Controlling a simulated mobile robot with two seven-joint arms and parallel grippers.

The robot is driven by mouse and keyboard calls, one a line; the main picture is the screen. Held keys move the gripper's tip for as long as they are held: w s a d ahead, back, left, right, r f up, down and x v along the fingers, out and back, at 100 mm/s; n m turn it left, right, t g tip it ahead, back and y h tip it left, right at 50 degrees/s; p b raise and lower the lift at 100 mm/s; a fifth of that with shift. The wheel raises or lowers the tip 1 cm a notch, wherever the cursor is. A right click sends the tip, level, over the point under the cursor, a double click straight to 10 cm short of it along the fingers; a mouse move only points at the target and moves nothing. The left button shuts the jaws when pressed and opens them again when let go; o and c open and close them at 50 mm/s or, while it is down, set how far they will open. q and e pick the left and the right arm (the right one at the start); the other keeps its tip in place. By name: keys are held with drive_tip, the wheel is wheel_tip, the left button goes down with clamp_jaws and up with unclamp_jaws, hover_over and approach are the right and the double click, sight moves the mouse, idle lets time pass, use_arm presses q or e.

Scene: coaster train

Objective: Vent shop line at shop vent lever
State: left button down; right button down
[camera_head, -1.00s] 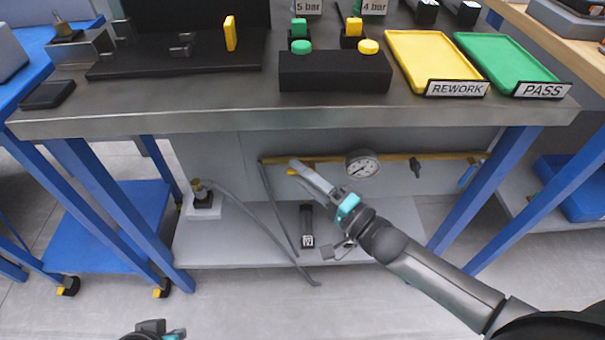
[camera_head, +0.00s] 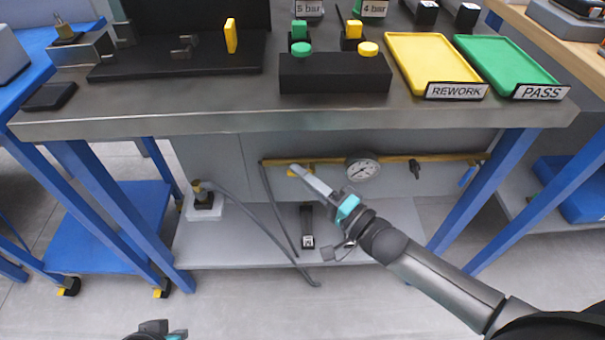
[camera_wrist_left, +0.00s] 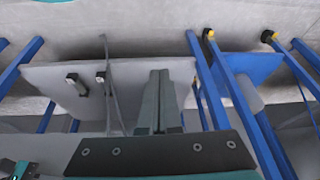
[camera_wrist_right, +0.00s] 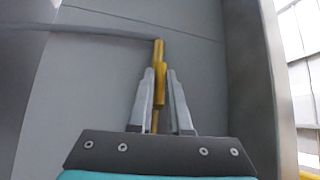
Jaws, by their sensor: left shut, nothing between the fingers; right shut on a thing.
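The shop line is a brass pipe (camera_head: 330,159) running under the bench, with a round gauge (camera_head: 363,168) on it. A yellow lever (camera_head: 294,172) sits near the pipe's left end. My right gripper (camera_head: 302,172) reaches it from the lower right. In the right wrist view, its fingers are shut on the yellow lever (camera_wrist_right: 161,85), which lies between them beside the brass pipe end (camera_wrist_right: 158,48). The fingers hide part of the lever in the head view. My left gripper (camera_wrist_left: 160,100) is shut and empty; only its wrist end shows at the head view's bottom edge.
A grey hose (camera_head: 250,210) crosses the lower shelf (camera_head: 235,250). Blue bench legs (camera_head: 505,200) flank the space. The bench top (camera_head: 200,115) overhangs it.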

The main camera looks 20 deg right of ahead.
use_arm(q)
drive_tip(key=s+a+f+g+p, duration=0.1)
drive_tip(key=s+a+f+p, duration=0.1)
drive_tip(key=s+f+p, duration=0.45)
drive_tip(key=s+a+f+g+p, duration=0.1)
drive_tip(key=a+f+p, duration=0.15)
drive_tip(key=f, duration=0.75)
drive_tip(key=s+a+f+y+p, duration=0.1)
drive_tip(key=s+a+f+p, duration=0.1)
drive_tip(key=s+a+p, duration=0.35)
drive_tip(key=s+d+r+g+p, duration=0.1)
drive_tip(key=s+d+r+p, duration=0.5)
drive_tip(key=r+p, duration=0.3)
drive_tip(key=shift+s+d+r+h, duration=0.25)
drive_tip(key=shift+s+r+h, duration=0.05)
drive_tip(key=shift+s+r, duration=0.35)
use_arm(e)
drive_tip(key=n+g+h, duration=0.2)
drive_tip(key=n+h, duration=0.1)
drive_tip(key=d+f+n+g+h, duration=0.1)
drive_tip(key=n+g+h, duration=0.2)
drive_tip(key=d+n+g+h, duration=0.1)
drive_tip(key=n+g+h, duration=0.1)
drive_tip(key=n+h, duration=0.1)
drive_tip(key=shift+s+f+g+h, duration=0.3)
drive_tip(key=shift+f+g+h, duration=0.1)
drive_tip(key=shift+h, duration=0.2)
drive_tip(key=shift+d+n, duration=0.15)
drive_tip(key=shift+n, duration=0.15)
